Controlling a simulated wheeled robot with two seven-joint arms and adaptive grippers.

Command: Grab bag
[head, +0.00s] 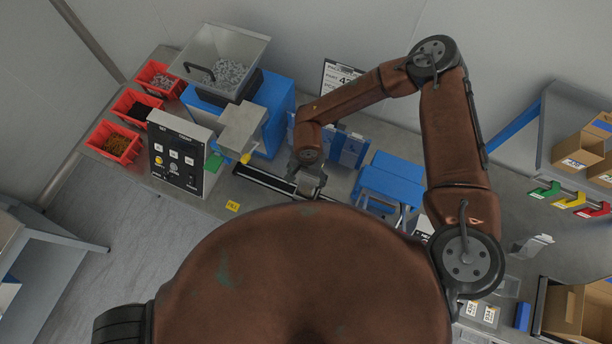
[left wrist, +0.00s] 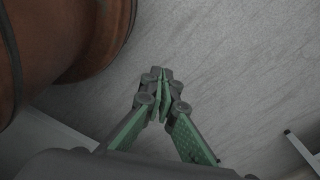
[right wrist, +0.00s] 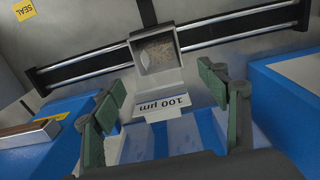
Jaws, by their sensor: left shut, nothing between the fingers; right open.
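My right gripper (head: 308,178) is over the bench beside a dark rail. In the right wrist view, its green-padded fingers (right wrist: 165,92) are open with nothing gripped between them. Just beyond them is a small grey open-topped holder (right wrist: 157,53) with pale grainy contents; I cannot tell whether this is a bag. A crumpled, translucent bag-like piece (head: 532,243) lies on the bench at the right. My left gripper (left wrist: 163,92) is shut and empty above the grey floor, outside the head view.
Red bins (head: 112,142) and a control box (head: 178,155) stand at the left. A hopper (head: 222,68) sits behind the rail (head: 264,180). Blue units (head: 388,182) flank the gripper on the right. Cardboard boxes (head: 578,150) are on the right shelf.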

